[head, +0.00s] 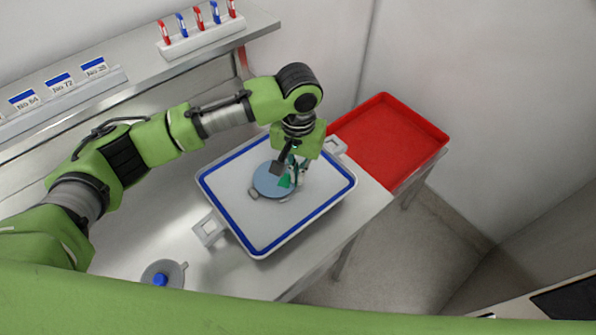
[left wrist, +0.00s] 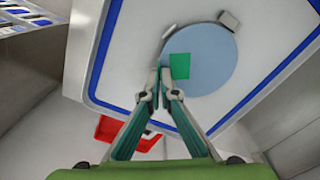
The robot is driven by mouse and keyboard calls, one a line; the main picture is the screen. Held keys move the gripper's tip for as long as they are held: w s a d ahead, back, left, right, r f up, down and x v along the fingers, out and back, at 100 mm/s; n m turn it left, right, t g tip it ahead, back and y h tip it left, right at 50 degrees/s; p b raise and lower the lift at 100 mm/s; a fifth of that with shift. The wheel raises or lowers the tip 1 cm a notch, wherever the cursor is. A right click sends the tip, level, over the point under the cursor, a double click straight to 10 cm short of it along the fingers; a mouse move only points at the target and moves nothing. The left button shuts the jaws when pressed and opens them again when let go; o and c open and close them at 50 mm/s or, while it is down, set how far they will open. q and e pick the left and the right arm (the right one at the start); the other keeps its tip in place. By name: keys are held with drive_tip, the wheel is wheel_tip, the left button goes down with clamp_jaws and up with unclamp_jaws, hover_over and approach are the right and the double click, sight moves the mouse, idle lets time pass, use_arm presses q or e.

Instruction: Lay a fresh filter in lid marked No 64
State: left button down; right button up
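The lid (head: 247,227) is a white tray-like piece with a blue border and grey side handles, lying on the bench; no number on it is readable. A light blue disc (head: 267,178), which looks like the filter, lies over its middle, by small grey clips. A green square tab (left wrist: 181,64) shows at the disc, right at my fingertips. My left gripper (head: 291,176) points down over the disc, and in the left wrist view (left wrist: 170,76) its fingertips are close together, seemingly on the tab. Whether the disc touches the lid all round is hidden. My right gripper is out of view.
A red tray (head: 385,140) stands at the bench's right end. A grey round plate with a blue knob (head: 160,279) lies near the front left. The shelf behind carries label cards marked No 64 (head: 25,100), No 72, No 28, and a rack (head: 203,37) of red and blue pieces.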

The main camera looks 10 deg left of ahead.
use_arm(q)
drive_tip(key=shift+f, duration=0.55)
idle(0.5)
drive_tip(key=c, duration=2.2)
unclamp_jaws()
drive_tip(key=o, duration=0.5)
drive_tip(key=shift+r+p, duration=0.15)
drive_tip(key=shift+p, duration=0.15)
